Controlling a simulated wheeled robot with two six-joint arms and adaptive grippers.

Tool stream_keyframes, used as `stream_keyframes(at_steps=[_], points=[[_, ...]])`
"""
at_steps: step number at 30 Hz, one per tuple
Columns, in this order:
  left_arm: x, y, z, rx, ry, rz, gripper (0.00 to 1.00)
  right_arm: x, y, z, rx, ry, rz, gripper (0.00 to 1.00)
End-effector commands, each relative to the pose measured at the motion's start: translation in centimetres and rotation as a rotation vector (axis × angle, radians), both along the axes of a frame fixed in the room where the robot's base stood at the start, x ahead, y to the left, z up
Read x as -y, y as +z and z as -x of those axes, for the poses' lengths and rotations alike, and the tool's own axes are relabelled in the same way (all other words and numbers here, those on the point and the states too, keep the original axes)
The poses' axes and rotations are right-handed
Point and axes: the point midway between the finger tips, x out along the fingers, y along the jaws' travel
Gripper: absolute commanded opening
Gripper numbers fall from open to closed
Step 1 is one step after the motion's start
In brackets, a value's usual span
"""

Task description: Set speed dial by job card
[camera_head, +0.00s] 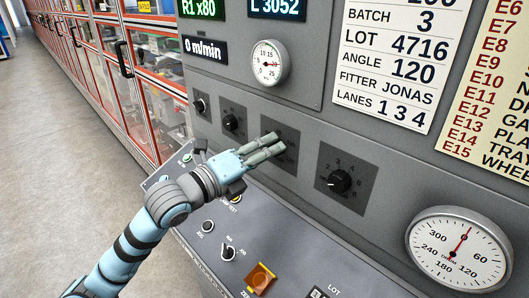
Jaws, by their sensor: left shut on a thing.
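My left gripper (276,144) reaches in from the lower left, its fingers at the third dial plate (289,127) in the panel row. It is shut on that dial's knob, which the fingers hide. To the right, a black dial knob (340,181) sits on a plate with a number scale. Two smaller dial knobs (231,122) and (200,105) are to the left. The white job card (395,60) reads batch 3, lot 4716, angle 120, fitter Jonas, lanes 1 3 4. A display (206,50) reads 0 m/min. My right gripper is out of view.
A round gauge (268,63) is above the dials; a larger gauge (458,250) is at lower right. The sloping console below carries an orange button (260,279) and small switches (228,253). Glass-fronted cabinets (130,60) line the left; floor beside them is clear.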

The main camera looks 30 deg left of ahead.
Motion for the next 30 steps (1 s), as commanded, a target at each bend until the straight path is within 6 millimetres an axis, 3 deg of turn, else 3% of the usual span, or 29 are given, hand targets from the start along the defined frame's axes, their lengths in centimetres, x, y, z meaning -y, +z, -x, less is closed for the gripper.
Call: stream_keyframes(at_steps=[9, 10, 13, 30], points=[[0.02, 0.5, 0.01, 0.014, -0.001, 0.0, 0.04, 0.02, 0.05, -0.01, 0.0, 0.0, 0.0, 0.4], [0.02, 0.5, 0.01, 0.014, -0.001, 0.0, 0.35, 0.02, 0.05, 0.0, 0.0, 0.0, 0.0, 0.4], [0.02, 0.42, 0.02, 0.012, -0.001, 0.0, 0.51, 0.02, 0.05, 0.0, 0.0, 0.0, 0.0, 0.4], [0.01, 0.13, -0.01, -0.009, 0.0, 0.033, 0.52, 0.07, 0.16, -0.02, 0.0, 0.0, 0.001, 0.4]])
